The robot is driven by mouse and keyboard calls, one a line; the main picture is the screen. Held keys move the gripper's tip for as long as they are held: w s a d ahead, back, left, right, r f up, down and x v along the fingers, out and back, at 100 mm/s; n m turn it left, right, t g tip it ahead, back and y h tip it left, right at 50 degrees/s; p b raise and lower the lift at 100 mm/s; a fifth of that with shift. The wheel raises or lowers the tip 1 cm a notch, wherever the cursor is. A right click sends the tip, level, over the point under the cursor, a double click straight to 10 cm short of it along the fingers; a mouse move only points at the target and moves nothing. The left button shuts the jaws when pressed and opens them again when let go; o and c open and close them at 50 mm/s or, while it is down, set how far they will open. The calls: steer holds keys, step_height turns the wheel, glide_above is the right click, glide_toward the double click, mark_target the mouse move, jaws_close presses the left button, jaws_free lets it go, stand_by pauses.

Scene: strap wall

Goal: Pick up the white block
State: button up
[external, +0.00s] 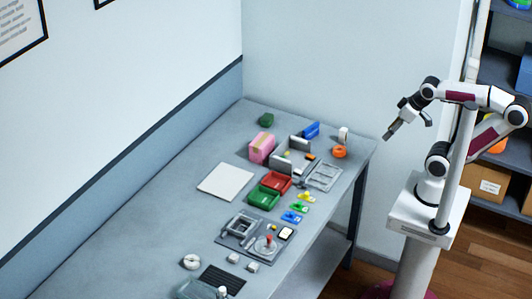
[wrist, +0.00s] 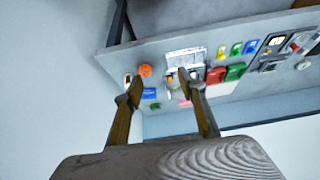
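My gripper (external: 390,131) is raised in the air off the right end of the table. In the wrist view my gripper (wrist: 164,85) has its two fingers wide apart with nothing held between them. Several small white pieces could be the white block. Two small white blocks (external: 233,258) (external: 253,266) lie at the table's near edge, far from my gripper. An upright white piece (external: 343,134) stands at the far right end behind an orange ring (external: 340,151). I cannot tell which is meant.
The table (external: 140,210) holds a pink box (external: 262,147), a grey bin, red (external: 277,182) and green trays (external: 263,197), a blue block, a fixture panel and a white sheet (external: 226,182). Its left part is bare. A wall runs behind it; shelves stand right.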

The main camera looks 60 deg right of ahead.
steer(key=shift+w+a, duration=0.1)
steer(key=shift+c, duration=0.2)
steer(key=w+a+m+g+y, duration=0.1)
steer(key=w+a+m+y, duration=0.2)
steer(key=w+a, duration=0.5)
steer(key=w+a+f+m+g+y, duration=0.15)
steer(key=w+a, duration=0.25)
steer(key=a, duration=0.9)
steer(key=w+a+m+g+y, duration=0.1)
steer(key=w+a+m+y, duration=0.25)
steer(key=w+a, duration=0.45)
steer(key=m+g+y, duration=0.2)
steer(key=m+y, duration=0.1)
steer(key=m, duration=0.7)
glide_toward(253, 267)
steer(key=shift+w+d+r, duration=0.15)
steer(key=shift+w+d, duration=0.15)
steer(key=shift+d, duration=0.15)
steer(key=shift+a+f, duration=0.4)
steer(key=shift+x, duration=1.3)
